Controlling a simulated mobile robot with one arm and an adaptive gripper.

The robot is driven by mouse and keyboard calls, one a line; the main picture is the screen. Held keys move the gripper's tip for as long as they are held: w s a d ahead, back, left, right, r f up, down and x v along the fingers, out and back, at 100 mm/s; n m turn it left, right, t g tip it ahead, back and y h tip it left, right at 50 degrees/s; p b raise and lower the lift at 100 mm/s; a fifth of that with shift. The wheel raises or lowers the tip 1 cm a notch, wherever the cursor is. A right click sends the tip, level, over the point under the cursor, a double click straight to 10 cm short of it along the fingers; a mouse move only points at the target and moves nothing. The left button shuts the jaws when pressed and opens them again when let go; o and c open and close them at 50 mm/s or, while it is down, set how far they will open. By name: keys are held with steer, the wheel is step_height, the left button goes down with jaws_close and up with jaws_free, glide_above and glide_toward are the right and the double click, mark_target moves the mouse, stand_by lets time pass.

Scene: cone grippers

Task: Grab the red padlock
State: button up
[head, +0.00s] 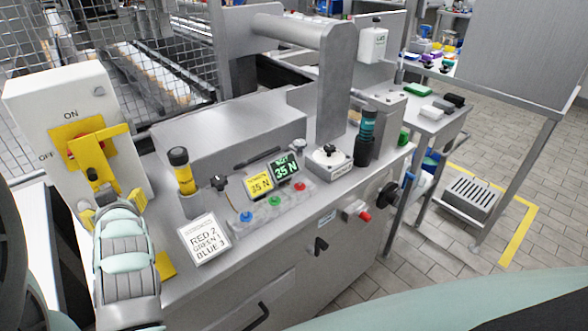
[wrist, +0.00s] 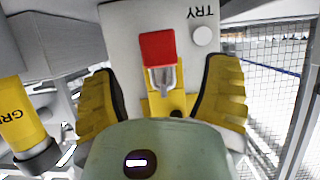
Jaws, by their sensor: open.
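The red padlock (wrist: 157,48) shows in the wrist view as a red block with a grey metal shackle, against a white box (wrist: 120,35) and by a yellow part (wrist: 176,104). My gripper (wrist: 161,72) has its two yellow fingers apart, one on each side of the padlock, with visible gaps to it. In the head view my gripper (head: 112,200) is at the lower left, in front of the white switch box (head: 30,110) with a yellow lever (head: 92,150). A red patch shows behind the lever; I cannot tell whether it is the padlock.
A yellow cylinder with a black cap (head: 183,175) stands close to the right of my gripper. A white sign (head: 204,240) and a button panel (head: 270,208) are on the grey bench. A dark bottle (head: 365,138) stands farther right. A wire fence (head: 50,60) is behind.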

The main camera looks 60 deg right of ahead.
steer(key=shift+x, duration=1.5)
steer(key=shift+o, duration=0.3)
jaws_close()
